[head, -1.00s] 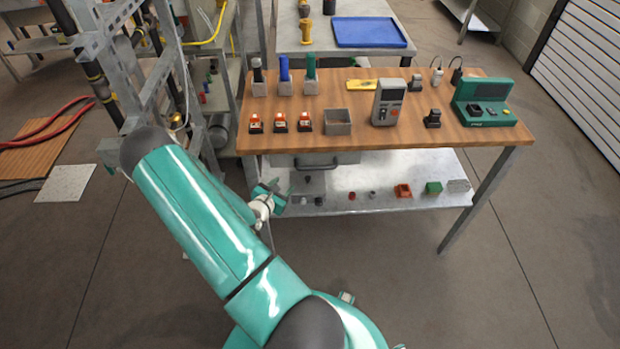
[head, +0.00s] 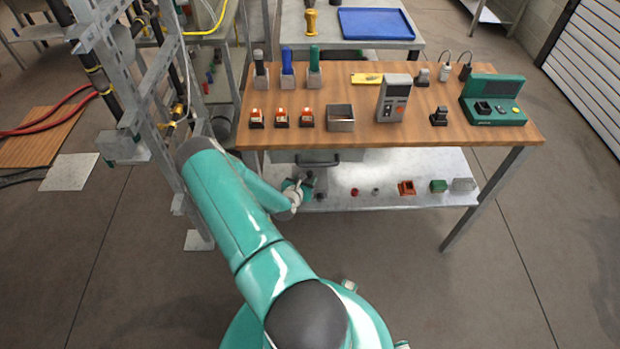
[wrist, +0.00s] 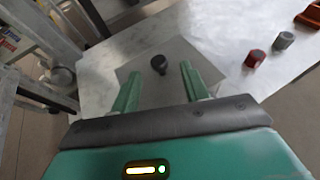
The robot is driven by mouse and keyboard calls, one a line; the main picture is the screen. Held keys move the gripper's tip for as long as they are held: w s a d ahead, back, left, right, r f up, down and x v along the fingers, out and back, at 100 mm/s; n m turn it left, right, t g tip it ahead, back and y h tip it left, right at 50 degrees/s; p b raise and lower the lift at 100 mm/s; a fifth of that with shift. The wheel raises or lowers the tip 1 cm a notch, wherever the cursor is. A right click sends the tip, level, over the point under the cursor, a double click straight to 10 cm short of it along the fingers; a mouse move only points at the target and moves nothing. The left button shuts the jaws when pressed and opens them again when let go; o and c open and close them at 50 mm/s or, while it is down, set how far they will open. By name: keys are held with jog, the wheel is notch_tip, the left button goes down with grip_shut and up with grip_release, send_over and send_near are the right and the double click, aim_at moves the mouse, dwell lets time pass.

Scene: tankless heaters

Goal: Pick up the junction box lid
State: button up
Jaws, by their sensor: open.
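A flat grey square plate with a dark round knob (wrist: 159,64), which looks like the junction box lid, lies on the pale lower shelf in the wrist view. My gripper (wrist: 160,72) is open, with one green finger on each side of the knob and nothing held between them. The fingers appear above the plate; I cannot tell whether they touch it. In the head view my gripper (head: 297,192) is at the left end of the lower shelf, under the wooden tabletop, and my arm and gripper hide most of the plate.
The lower shelf (head: 345,172) also holds a red cap (head: 354,192), an orange box (head: 406,188) and a green block (head: 438,186) to the right. The wooden tabletop (head: 350,140) and a drawer (head: 317,160) are overhead. A metal frame (head: 150,80) stands close left.

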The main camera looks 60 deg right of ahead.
aim_at(309, 174)
jog(key=x, duration=0.5)
jog(key=shift+w+d, duration=0.1)
jog(key=shift+d, duration=0.05)
grip_shut()
